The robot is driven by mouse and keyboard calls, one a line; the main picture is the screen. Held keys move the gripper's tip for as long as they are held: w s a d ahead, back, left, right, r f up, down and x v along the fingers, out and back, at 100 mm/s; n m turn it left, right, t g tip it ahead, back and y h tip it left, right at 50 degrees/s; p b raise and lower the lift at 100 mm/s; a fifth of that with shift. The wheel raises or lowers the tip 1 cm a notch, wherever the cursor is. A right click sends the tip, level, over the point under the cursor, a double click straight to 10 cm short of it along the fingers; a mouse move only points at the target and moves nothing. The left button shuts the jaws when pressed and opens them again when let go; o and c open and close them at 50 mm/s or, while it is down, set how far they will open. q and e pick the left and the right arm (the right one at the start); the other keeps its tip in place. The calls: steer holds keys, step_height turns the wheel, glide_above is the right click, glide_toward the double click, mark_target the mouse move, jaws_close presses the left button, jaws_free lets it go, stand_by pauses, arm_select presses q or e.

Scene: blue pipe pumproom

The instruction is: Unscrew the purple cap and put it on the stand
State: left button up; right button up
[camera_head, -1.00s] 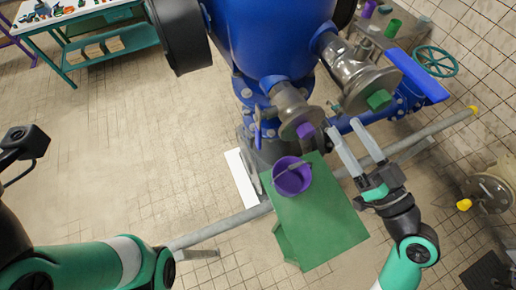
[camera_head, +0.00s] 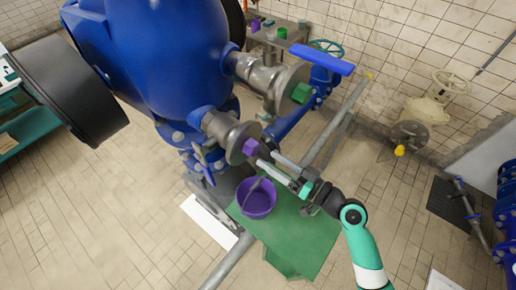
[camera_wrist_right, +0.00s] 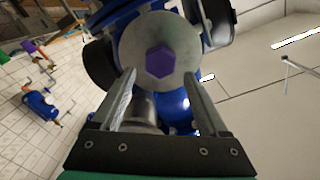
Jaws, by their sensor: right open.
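The purple cap (camera_head: 251,147) is a hexagonal piece on the end of the lower metal flange of the blue pump. In the right wrist view the purple cap (camera_wrist_right: 160,62) sits in the middle of a round grey disc. My right gripper (camera_head: 267,160) is open, its two fingers pointing at the cap from the right. In the wrist view the fingers (camera_wrist_right: 160,76) stand apart on either side below the cap, with nothing between them. A green stand-like table (camera_head: 308,240) is below, holding a purple bucket (camera_head: 258,204). My left gripper is out of view.
A green cap (camera_head: 301,93) is on the upper flange, beside a blue lever (camera_head: 322,62). A grey pipe (camera_head: 335,125) runs diagonally past my right arm. A grey bench (camera_head: 272,42) at the back carries purple and green pieces. The floor at left is clear.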

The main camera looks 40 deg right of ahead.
mark_target(256, 152)
steer(key=w, duration=0.4)
steer(key=w+a, duration=0.1)
steer(key=w, duration=0.1)
steer(key=shift+w, duration=0.15)
steer(key=shift+d+f, duration=0.1)
steer(key=shift+f, duration=0.05)
steer(key=shift+c, duration=0.2)
steer(key=shift+f, duration=0.1)
steer(key=c, duration=0.7)
steer(key=o, duration=1.1)
